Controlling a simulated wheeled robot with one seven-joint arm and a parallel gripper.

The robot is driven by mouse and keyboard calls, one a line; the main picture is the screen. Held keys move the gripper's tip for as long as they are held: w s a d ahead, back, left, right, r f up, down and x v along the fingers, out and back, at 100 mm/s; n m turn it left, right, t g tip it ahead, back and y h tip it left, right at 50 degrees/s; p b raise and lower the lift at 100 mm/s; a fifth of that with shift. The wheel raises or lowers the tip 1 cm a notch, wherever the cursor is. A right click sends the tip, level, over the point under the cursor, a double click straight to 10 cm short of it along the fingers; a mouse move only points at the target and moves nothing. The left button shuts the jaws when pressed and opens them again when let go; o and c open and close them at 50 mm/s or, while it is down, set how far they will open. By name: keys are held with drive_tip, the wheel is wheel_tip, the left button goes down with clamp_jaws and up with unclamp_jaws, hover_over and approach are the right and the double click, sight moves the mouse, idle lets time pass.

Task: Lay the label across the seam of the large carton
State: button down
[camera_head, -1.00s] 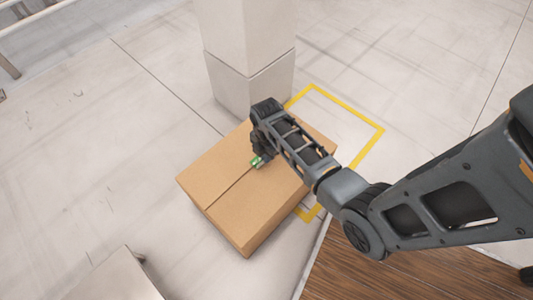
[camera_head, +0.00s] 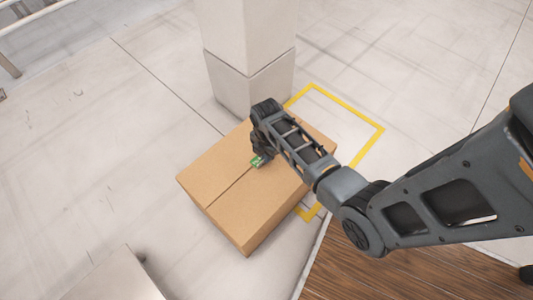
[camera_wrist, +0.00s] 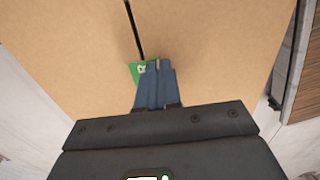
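The large carton (camera_head: 240,212) is a closed brown box on the floor, with a dark seam (camera_head: 229,190) across its top. It fills most of the wrist view (camera_wrist: 75,60), where the seam (camera_wrist: 134,30) runs down to the label. The label (camera_head: 257,162) is small and green with white marks. In the wrist view the label (camera_wrist: 136,72) shows at the fingertips, at the seam's visible end. My gripper (camera_wrist: 156,66) has its blue fingers close together on the label, low over the carton top. The fingers hide part of the label. I cannot tell whether it touches the carton.
A pale square pillar (camera_head: 248,60) stands right behind the carton. A yellow floor outline (camera_head: 365,150) passes behind and right of it. A brown wooden surface (camera_head: 390,280) lies front right, and a grey box-like surface (camera_head: 112,280) front left. The floor to the left is clear.

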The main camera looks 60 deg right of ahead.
drive_tip(key=c, duration=1.2)
unclamp_jaws()
drive_tip(key=shift+c, duration=0.2)
drive_tip(key=o, duration=0.7)
drive_tip(key=shift+r, duration=0.2)
wheel_tip(320, 180, up, 8)
drive_tip(key=p, duration=0.8)
drive_tip(key=shift+f+p, duration=0.15)
drive_tip(key=shift+p, duration=0.25)
